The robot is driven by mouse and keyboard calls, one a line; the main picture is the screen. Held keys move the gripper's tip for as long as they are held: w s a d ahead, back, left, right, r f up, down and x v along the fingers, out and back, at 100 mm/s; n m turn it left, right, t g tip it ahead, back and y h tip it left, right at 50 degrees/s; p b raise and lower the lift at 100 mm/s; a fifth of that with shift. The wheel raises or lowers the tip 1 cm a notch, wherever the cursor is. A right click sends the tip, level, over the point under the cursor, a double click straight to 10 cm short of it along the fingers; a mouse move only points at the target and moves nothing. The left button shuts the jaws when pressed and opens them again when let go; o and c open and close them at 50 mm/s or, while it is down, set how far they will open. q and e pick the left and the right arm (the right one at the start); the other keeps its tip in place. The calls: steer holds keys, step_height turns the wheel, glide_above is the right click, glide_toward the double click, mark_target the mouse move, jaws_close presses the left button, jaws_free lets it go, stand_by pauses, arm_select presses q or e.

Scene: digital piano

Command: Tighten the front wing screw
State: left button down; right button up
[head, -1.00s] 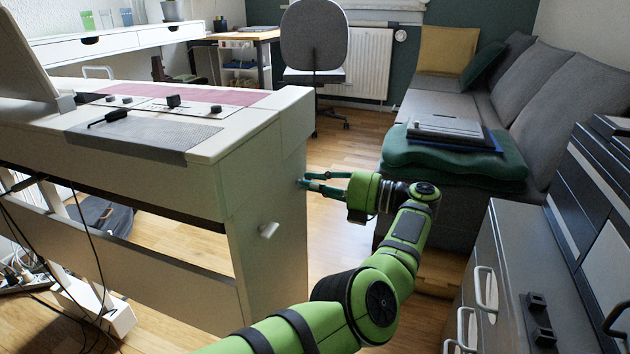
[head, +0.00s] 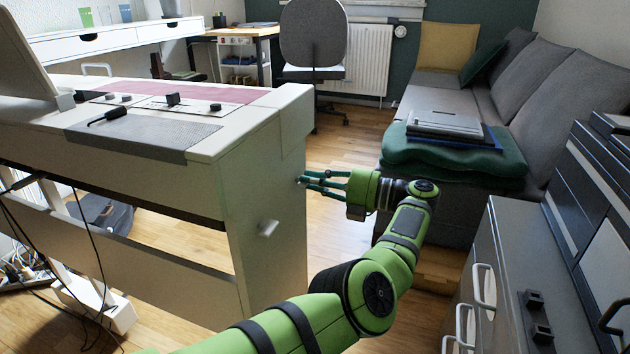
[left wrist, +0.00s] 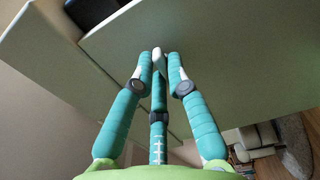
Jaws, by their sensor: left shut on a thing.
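The white piano's side panel (head: 262,215) faces my left arm. One pale wing screw (head: 268,229) sticks out of the panel nearer the head camera, with nothing touching it. My left gripper (head: 303,181) is at the panel's far part, its teal fingers pointing at the panel. In the left wrist view its fingertips (left wrist: 159,62) are closed around another small white wing screw (left wrist: 157,52) at the panel surface. The fingers hide most of that screw. My right gripper is in neither view.
A grey sofa with a green cushion (head: 455,160) and a laptop stands to the right behind the arm. A grey drawer cabinet (head: 515,270) is at the right. Wooden floor lies open beyond the panel.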

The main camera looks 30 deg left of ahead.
mark_target(296, 133)
arm_select(q)
steer(key=c, duration=1.2)
jaws_free()
steer(key=shift+a, duration=0.1)
step_height(296, 133, up, 10)
steer(key=shift+s+f, duration=0.1)
steer(key=shift+s, duration=0.05)
steer(key=shift+r, duration=0.2)
